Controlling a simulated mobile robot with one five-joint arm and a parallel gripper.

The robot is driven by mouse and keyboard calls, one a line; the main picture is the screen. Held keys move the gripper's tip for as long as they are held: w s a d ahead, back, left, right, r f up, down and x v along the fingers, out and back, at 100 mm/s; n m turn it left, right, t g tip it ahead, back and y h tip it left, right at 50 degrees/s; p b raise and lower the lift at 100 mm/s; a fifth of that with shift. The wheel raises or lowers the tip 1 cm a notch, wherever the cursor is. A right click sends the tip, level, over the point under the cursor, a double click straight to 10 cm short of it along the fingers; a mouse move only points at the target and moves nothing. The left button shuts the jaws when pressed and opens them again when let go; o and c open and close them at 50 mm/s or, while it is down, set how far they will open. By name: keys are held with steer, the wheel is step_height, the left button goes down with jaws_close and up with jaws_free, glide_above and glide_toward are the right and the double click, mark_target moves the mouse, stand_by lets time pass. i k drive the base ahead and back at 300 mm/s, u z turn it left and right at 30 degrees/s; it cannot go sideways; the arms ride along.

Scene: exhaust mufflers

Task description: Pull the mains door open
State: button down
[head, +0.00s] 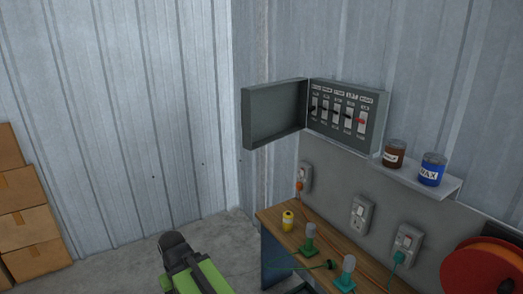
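The mains box (375,134) is a grey cabinet on the corrugated wall, with a row of labelled switches inside. One switch at the right end is red and the others have dark levers. The mains door (274,112) is a grey panel hinged at the box's left side. It stands swung wide open to the left, with the switches exposed. A green and black part of my arm shows at the bottom, well below and left of the door and apart from it. No gripper fingers can be made out.
A shelf (440,186) right below the box holds a brown tin (394,155) and a blue tin (432,170). A wooden bench (270,215) carries a yellow item, green plugs and cables. A red reel (484,266) is at lower right. Cardboard boxes (28,225) stand left.

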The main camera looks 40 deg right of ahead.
mark_target(270, 112)
steer(key=u, duration=0.05)
steer(key=i, duration=1)
steer(key=z, duration=0.1)
